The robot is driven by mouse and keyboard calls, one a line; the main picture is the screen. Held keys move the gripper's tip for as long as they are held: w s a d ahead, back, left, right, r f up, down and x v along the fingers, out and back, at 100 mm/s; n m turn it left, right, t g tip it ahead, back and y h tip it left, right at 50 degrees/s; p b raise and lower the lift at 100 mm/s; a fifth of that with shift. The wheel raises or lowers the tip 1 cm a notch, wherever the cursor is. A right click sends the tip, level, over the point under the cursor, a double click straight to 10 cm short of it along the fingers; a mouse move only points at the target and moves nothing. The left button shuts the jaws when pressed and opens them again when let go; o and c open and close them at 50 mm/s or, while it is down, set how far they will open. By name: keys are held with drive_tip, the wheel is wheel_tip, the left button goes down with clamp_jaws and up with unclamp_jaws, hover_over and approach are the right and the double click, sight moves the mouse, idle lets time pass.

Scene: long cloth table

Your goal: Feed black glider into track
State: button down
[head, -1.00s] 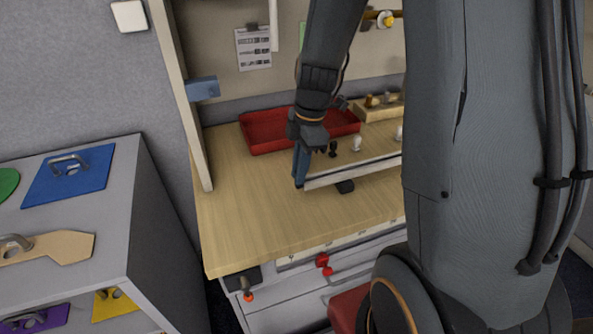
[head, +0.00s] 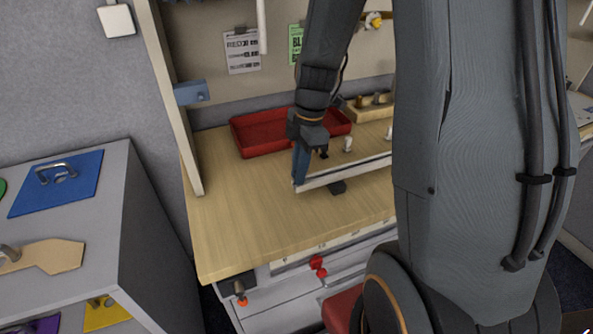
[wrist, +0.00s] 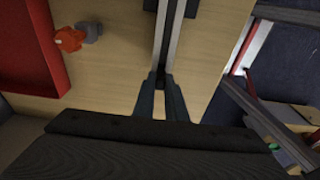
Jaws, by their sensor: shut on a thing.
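The pale grooved track (head: 345,172) lies raised above the wooden table. In the wrist view the track (wrist: 172,35) runs from the top edge to my fingertips. My gripper (head: 299,180) points down at the track's left end. It also shows in the wrist view (wrist: 160,86), shut on a small dark piece, the black glider (wrist: 160,79). The glider is mostly hidden between the fingertips, right at the track's end. I cannot tell how much of it is inside the groove. A dark support (head: 338,187) shows under the track.
A red tray (head: 262,140) sits behind the track. A small dark piece (head: 323,153) and a white piece (head: 347,144) stand behind the track. An orange piece (wrist: 69,39) and a grey piece (wrist: 89,31) lie near the tray. The table front left (head: 235,235) is clear.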

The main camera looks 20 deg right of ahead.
drive_tip(key=shift+d, duration=4.75)
drive_tip(key=c, duration=1.7)
unclamp_jaws()
drive_tip(key=shift+r, duration=0.1)
drive_tip(key=r, duration=0.2)
drive_tip(key=r+b, duration=0.1)
drive_tip(key=r, duration=0.2)
drive_tip(key=d+r+b, duration=0.1)
drive_tip(key=r, duration=0.1)
drive_tip(key=shift+r, duration=0.25)
